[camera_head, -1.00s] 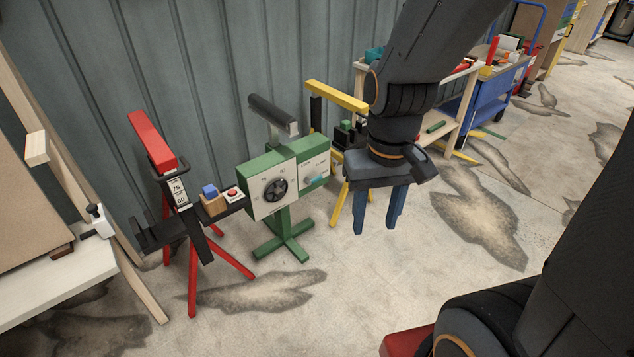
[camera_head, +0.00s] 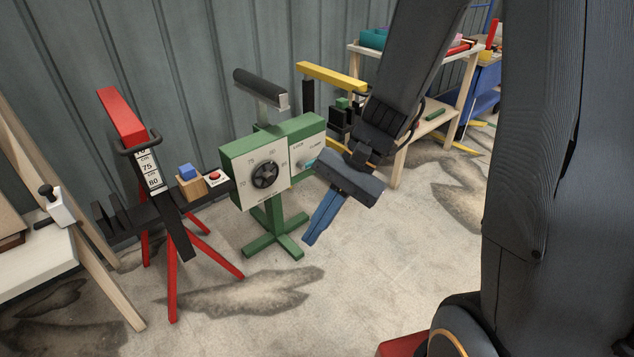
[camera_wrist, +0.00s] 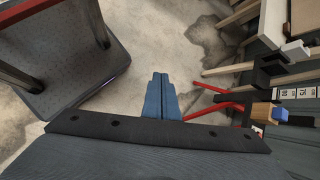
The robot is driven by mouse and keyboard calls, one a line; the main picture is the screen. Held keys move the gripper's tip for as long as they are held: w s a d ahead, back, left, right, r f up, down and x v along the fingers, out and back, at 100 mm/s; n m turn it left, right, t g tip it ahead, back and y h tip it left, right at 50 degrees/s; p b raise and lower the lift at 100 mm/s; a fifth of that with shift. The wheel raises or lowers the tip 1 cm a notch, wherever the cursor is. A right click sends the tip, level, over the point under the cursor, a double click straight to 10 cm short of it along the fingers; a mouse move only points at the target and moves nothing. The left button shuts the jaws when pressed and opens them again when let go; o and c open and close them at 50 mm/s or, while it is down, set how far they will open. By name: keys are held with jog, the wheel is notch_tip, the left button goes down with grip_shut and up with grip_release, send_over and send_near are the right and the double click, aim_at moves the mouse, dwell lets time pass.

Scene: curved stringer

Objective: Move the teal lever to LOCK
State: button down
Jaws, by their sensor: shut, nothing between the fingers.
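The teal lever (camera_head: 308,163) is on the white right-hand panel of a green box (camera_head: 235,165) on a green stand. Small lettering is printed above it; one word looks like LOCK, but the lever's setting is hard to read. My gripper (camera_head: 313,238) is in front and to the right of the panel, fingers pointing down and a little left. Its blue fingers are together and empty, apart from the lever. In the wrist view, the shut fingers (camera_wrist: 160,90) are over bare floor and the lever is not visible.
The left panel of the box bears a black dial (camera_head: 265,175). A red-legged stand (camera_head: 172,265) with a blue block (camera_head: 187,171) and red button (camera_head: 215,176) is to the left. A wooden shelf (camera_head: 398,165) stands behind my arm. The floor in front is clear.

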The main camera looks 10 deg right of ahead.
aim_at(307, 163)
jog(key=w+a+f+m+t+y+b, duration=0.1)
jog(key=w+f+m+t+y+b, duration=0.35)
jog(key=w+f+b, duration=0.55)
jog(key=w+a+f+m+t+y+b, duration=0.1)
jog(key=w+f+m+t+y+b, duration=0.4)
jog(key=w, duration=0.9)
jog(key=w+d+f+m+t+h+b, duration=0.6)
jog(key=w+d+f+m+t+b, duration=0.5)
jog(key=w+d+f+b, duration=0.5)
jog(key=w+d+f+m, duration=0.1)
jog(key=d, duration=0.1)
jog(key=shift+w+d+f+t+h, duration=0.3)
jog(key=shift+d+f+t+h, duration=0.05)
jog(key=shift+d, duration=0.05)
jog(key=w+a+r+b, duration=0.4)
jog(key=w+r+b, duration=0.2)
jog(key=w+b, duration=0.1)
jog(key=shift+x, duration=0.9)
